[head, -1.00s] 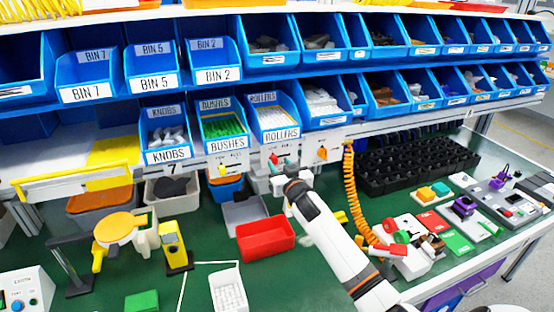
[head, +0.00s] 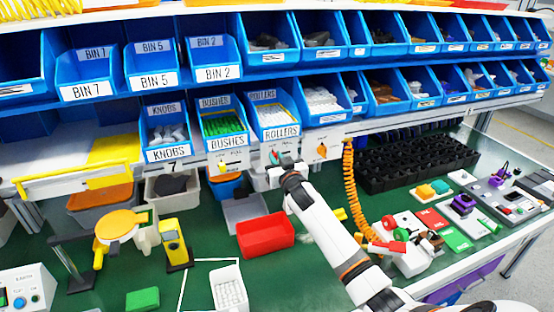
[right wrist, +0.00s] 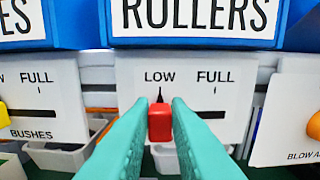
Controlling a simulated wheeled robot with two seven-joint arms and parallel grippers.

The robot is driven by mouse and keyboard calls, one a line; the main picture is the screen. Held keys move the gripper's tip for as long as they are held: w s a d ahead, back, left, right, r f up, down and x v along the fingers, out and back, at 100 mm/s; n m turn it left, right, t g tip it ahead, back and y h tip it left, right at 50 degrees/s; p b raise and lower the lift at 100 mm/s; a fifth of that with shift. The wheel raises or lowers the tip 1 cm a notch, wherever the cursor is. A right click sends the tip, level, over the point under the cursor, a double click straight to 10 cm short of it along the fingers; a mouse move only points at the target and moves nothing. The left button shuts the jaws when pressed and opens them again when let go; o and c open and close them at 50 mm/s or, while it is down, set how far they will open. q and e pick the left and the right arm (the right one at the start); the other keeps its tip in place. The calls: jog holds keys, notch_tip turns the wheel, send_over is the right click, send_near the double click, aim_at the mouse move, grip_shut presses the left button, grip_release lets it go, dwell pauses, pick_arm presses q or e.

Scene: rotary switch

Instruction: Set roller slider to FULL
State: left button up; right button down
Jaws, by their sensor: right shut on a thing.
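The roller slider's red knob (right wrist: 160,121) sits at the LOW end of its slot on a white panel (right wrist: 128,82), just under the ROLLERS bin (right wrist: 200,20). FULL is printed to the right of LOW, and the dark slot (right wrist: 210,115) runs out that way. My right gripper (right wrist: 159,112) has its two teal fingers on either side of the red knob and is shut on it. In the head view my right gripper (head: 281,162) is at the panel below the rollers bin and hides most of the knob. My left gripper is not in view.
The BUSHES panel (right wrist: 40,95) with a yellow knob (right wrist: 3,114) is on the left, and a panel with an orange knob (right wrist: 314,125) is on the right. An orange coiled hose (head: 350,190) hangs right of my arm. A red bin (head: 265,236) stands below.

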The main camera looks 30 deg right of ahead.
jog(key=d, duration=0.2)
jog(key=s+d+p, duration=0.1)
jog(key=d, duration=0.2)
jog(key=shift+s, duration=0.1)
jog(key=c, duration=1.7)
grip_release()
jog(key=o, duration=0.3)
jog(key=shift+d, duration=0.2)
jog(key=shift+o, duration=0.2)
jog(key=shift+s+a, duration=0.1)
jog(key=shift+a, duration=0.05)
